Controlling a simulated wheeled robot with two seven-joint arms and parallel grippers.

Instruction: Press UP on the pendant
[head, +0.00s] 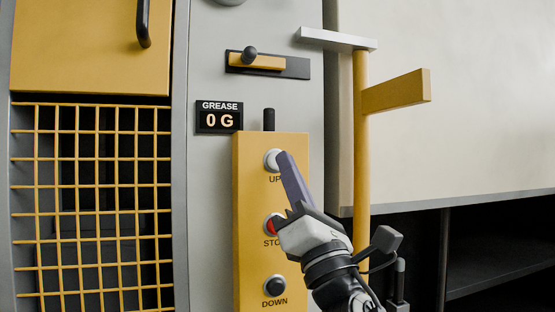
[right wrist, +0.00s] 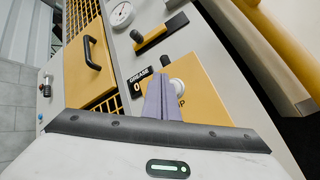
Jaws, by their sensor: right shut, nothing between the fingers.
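The yellow pendant (head: 246,225) stands upright in the head view, with a white UP button (head: 271,160) at the top, a red STOP button (head: 270,225) in the middle and a black DOWN button (head: 274,286) below. My right gripper (head: 284,156) is shut and empty, its fingertips at the right edge of the UP button. I cannot tell whether they touch it. In the right wrist view the shut fingers (right wrist: 162,78) overlap the white UP button (right wrist: 177,86) and hide its left part. My left gripper is not in view.
A yellow slide lever (head: 257,61) sits above. A yellow grid (head: 92,212) is at the left. A yellow post (head: 361,150) with a side arm stands right of the pendant, close to my right arm.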

